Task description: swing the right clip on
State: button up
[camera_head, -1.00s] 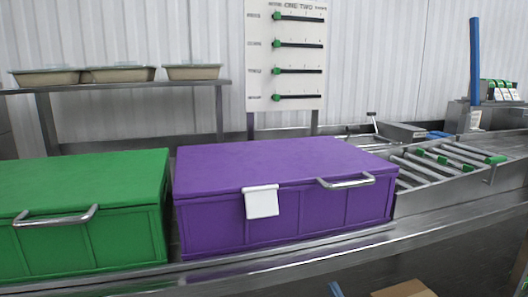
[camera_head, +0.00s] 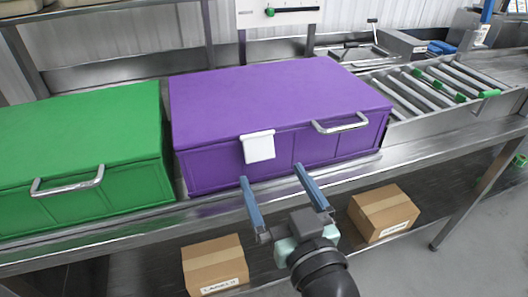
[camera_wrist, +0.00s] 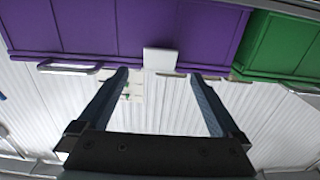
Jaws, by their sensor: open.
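A purple box (camera_head: 270,100) with its lid down stands on the steel counter. One white clip (camera_head: 258,146) sits on its front at the lid edge, left of the metal handle (camera_head: 341,124). I see no second clip on this front. My gripper (camera_head: 272,174) is open and empty, in front of and below the box front, its two blue fingers spread and pointing at it. In the wrist view, the white clip (camera_wrist: 160,59) lies between and beyond the fingertips of my gripper (camera_wrist: 160,74). No contact shows.
A green lidded box (camera_head: 85,140) with a handle stands close at the left. A roller conveyor (camera_head: 430,85) lies at the right. Two cardboard boxes (camera_head: 213,262) (camera_head: 384,212) sit on the shelf below the counter. The counter's front edge runs beneath my gripper.

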aim_at(261, 158)
jog(key=x, duration=0.6)
jog(key=shift+p, duration=0.3)
jog(key=c, duration=1.4)
jog(key=f+b, duration=0.1)
jog(key=b, duration=0.2)
jog(key=shift+w+f+t+b, duration=0.1)
jog(key=shift+t+b, duration=0.4)
jog(key=shift+b, duration=0.75)
jog(key=t+b, duration=0.1)
jog(key=b, duration=0.6)
jog(key=shift+w+a+f+t+y, duration=0.1)
jog(key=shift+w+f+t+y, duration=0.15)
jog(key=shift+t+y, duration=0.15)
jog(key=shift+w+t+b, duration=0.1)
jog(key=shift+t+b, duration=0.2)
jog(key=shift+b, duration=0.9)
jog(key=shift+r+b, duration=0.2)
jog(key=shift+b, duration=0.15)
jog(key=shift+r, duration=0.1)
